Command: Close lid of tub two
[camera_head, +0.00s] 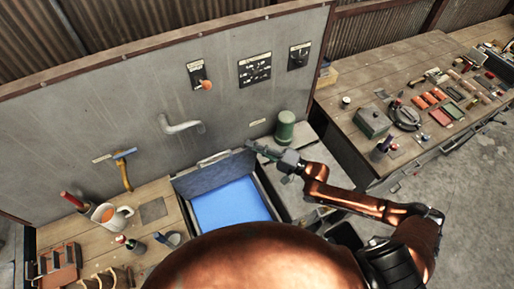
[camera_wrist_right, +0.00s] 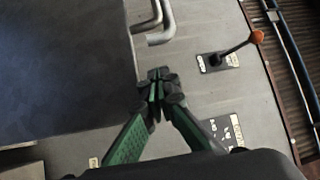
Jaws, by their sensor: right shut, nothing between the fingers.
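One tub (camera_head: 266,190) is in the head view, set into the bench, with a blue inside (camera_head: 230,204). Its dark grey lid (camera_head: 212,173) stands raised at the back, near the grey panel. I cannot read a number on it. My right gripper (camera_head: 252,147) is shut and empty by the upper right corner of the lid; whether it touches is unclear. In the right wrist view the shut green fingers (camera_wrist_right: 158,76) point at the panel, beside a large dark surface (camera_wrist_right: 65,65) that looks like the lid. My left gripper is not in view.
The grey panel (camera_head: 130,110) behind carries a bent pipe handle (camera_head: 183,127) and an orange-knobbed lever (camera_head: 205,84). A green cylinder (camera_head: 286,127) stands right of the tub, close to my right arm.

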